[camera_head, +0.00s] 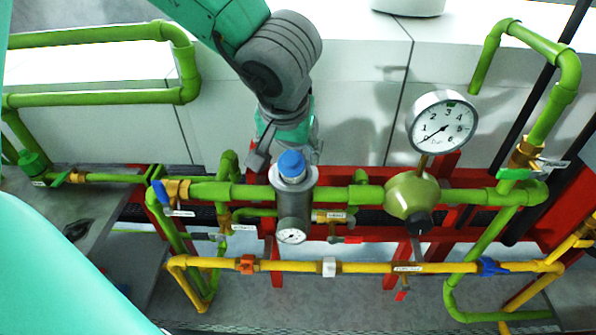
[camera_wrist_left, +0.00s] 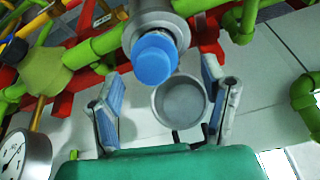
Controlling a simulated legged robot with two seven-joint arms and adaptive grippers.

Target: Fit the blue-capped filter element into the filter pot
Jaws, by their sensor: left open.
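The blue-capped filter element (camera_head: 291,164) is at the mouth of the grey filter pot (camera_head: 293,206), its cap standing above the rim. In the left wrist view the blue cap (camera_wrist_left: 155,59) overlaps the pot's grey rim (camera_wrist_left: 152,22); how deep the element sits is hidden. My left gripper (camera_head: 285,150) is open behind the cap. In the wrist view its two blue-padded fingers (camera_wrist_left: 160,80) are spread on either side, just short of the cap, and grip nothing. My right gripper is not in view.
A large dial gauge (camera_head: 442,124) and a green-yellow bulb (camera_head: 411,196) stand right of the pot. A green pipe (camera_head: 335,194) runs along both sides, with a yellow pipe (camera_head: 290,267) in front. A round grey dish (camera_wrist_left: 181,102) shows between the fingers in the wrist view.

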